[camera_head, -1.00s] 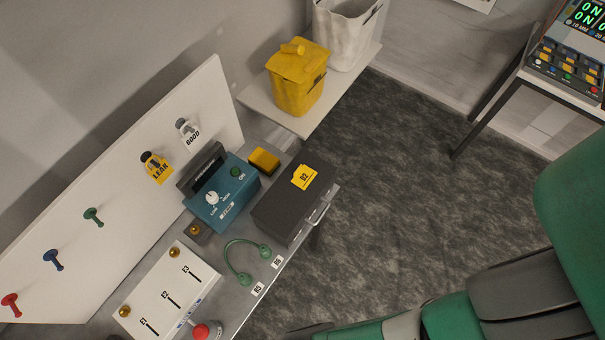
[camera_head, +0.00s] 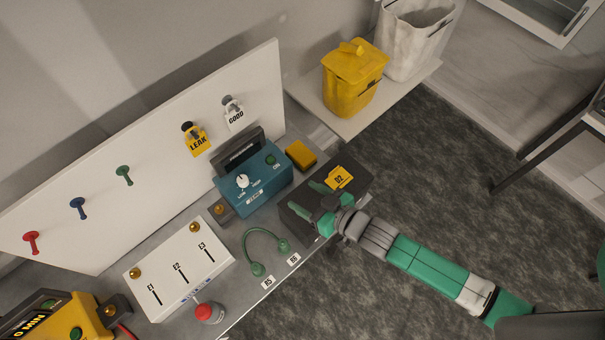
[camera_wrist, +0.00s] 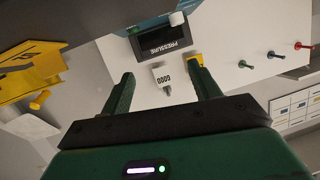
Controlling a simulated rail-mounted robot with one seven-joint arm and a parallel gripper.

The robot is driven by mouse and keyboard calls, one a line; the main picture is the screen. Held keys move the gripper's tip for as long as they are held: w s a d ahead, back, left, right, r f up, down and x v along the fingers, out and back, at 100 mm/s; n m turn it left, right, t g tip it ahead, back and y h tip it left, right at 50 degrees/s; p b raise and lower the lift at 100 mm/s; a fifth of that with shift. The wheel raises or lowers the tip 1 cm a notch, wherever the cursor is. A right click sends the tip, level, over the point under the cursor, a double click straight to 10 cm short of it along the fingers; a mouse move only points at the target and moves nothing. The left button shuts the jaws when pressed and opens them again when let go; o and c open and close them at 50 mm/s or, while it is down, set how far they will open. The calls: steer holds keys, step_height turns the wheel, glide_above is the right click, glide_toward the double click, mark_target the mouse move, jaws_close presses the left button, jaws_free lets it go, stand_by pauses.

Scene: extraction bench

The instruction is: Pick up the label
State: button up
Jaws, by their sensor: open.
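A white GOOD label (camera_head: 235,117) hangs from a peg on the white wall board. A yellow LEAK label (camera_head: 196,139) hangs to its left. A yellow D2 label (camera_head: 340,177) lies on the dark box (camera_head: 355,200). My gripper (camera_head: 318,204) is open and empty, above the dark box and apart from the board, its fingers toward the board. In the wrist view the GOOD label (camera_wrist: 161,76) appears between my fingers, farther off. The LEAK label (camera_wrist: 195,60) shows partly behind the right finger there.
A blue pressure unit (camera_head: 255,185) stands below the labels, with a small yellow block (camera_head: 301,154) beside it. A yellow bin (camera_head: 352,85) and white bin (camera_head: 415,40) stand on a shelf behind. Coloured pegs line the board's left.

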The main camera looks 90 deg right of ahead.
steer(key=g+h, duration=0.1)
steer(key=g, duration=0.1)
glide_toward(334, 171)
steer(key=d+f, duration=0.1)
steer(key=p+x, duration=0.1)
steer(key=x, duration=0.7)
steer(key=shift+w+a+r, duration=0.1)
steer(key=shift+w+a, duration=0.05)
steer(key=c, duration=1)
